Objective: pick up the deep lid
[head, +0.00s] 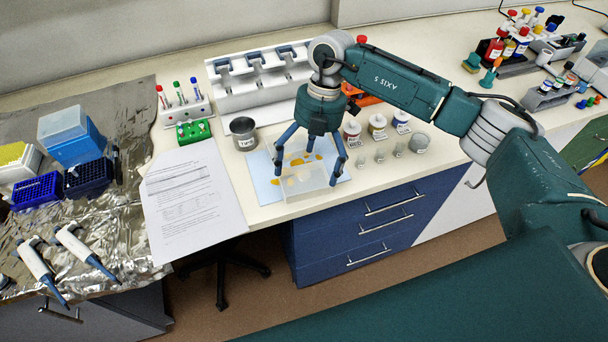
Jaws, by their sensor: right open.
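A clear, box-like lid (303,186), which looks like the deep lid, sits on a light blue sheet (262,178) with orange-yellow marks near the bench's front edge. My right gripper (307,168) points down over it with its blue fingers spread to either side of it. The gripper is open. I cannot tell whether the fingers touch the lid. The gripper body and fingers hide part of the sheet and lid. My left gripper is not in view.
A metal cup (243,133) stands left of the gripper, near a printed paper (193,198). Small jars (377,126) and little glass vials (380,155) stand close on the right. A white pipette stand (238,86) is behind. Blue drawers (360,222) lie below the bench edge.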

